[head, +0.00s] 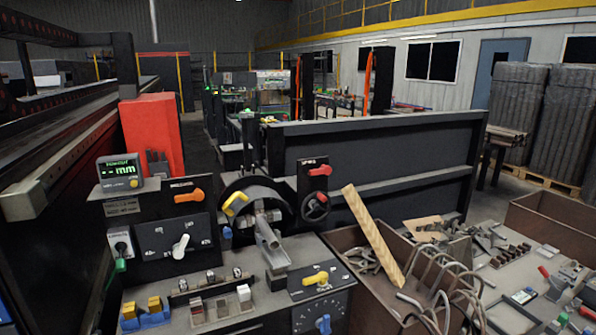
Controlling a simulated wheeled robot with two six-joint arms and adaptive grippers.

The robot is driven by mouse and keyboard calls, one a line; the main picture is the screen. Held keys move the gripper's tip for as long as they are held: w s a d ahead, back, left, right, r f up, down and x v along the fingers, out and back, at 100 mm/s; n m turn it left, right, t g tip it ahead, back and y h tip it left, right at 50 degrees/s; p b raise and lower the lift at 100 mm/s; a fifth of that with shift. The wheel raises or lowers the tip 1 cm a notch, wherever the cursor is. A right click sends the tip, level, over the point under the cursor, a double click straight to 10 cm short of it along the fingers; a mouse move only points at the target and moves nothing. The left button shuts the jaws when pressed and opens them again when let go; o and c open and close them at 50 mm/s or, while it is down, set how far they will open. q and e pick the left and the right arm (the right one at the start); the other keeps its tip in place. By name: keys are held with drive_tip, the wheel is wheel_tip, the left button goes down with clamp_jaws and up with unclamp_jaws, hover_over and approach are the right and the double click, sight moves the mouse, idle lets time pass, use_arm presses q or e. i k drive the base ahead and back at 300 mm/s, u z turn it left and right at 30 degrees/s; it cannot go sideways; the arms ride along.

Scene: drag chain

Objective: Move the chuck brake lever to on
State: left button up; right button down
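Several levers sit on the dark machine panels in the head view, and their labels are too small to read, so I cannot tell which is the chuck brake lever. An orange lever (189,196) lies nearly level on the left panel. A yellow lever (235,203) is tilted at the round black housing. A red lever (320,171) lies nearly level on a small upright panel. Another yellow lever (316,279) is on the lower right panel. Neither of my grippers is in view.
A white selector knob (181,246) and a digital readout (120,173) are at left. A blue knob (323,324) is low on the front. A brown bin (352,312) of metal parts, with a wooden bar (372,233) sticking up, stands at right. Small blocks (220,309) lie in front.

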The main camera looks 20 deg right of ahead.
sight(324, 169)
drive_tip(key=z, duration=0.35)
drive_tip(key=i, duration=0.6)
drive_tip(key=z, duration=0.15)
drive_tip(key=k, duration=0.3)
drive_tip(key=z, duration=1.85)
drive_tip(key=i, duration=1.85)
drive_tip(key=u, duration=0.45)
